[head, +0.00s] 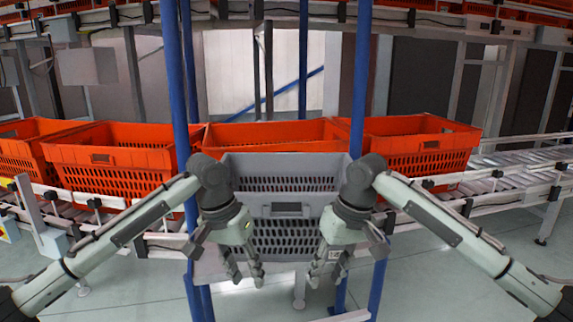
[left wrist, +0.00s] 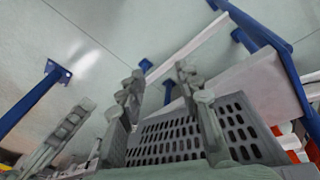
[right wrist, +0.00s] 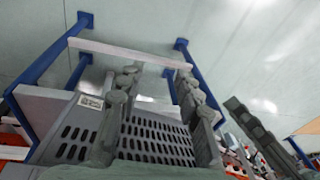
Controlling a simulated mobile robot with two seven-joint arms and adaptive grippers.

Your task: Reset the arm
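My left gripper (head: 242,276) hangs in front of the left part of a grey tote, fingers pointing down. My right gripper (head: 328,276) hangs in front of its right part in the same way. Both forearms come in from the lower sides and bend inward. In the left wrist view the fingers of my left gripper (left wrist: 150,85) are spread with nothing between them. In the right wrist view the fingers of my right gripper (right wrist: 160,80) are also spread and empty. The grey tote's slotted wall shows beyond the fingers in both wrist views; contact cannot be told.
The grey tote (head: 286,181) stands in front of a conveyor with several orange totes (head: 108,157). Blue posts (head: 181,80) rise on both sides of it. An orange tote (head: 420,145) stands right of it. The conveyor (head: 510,180) is bare at the far right. Floor is open at both sides.

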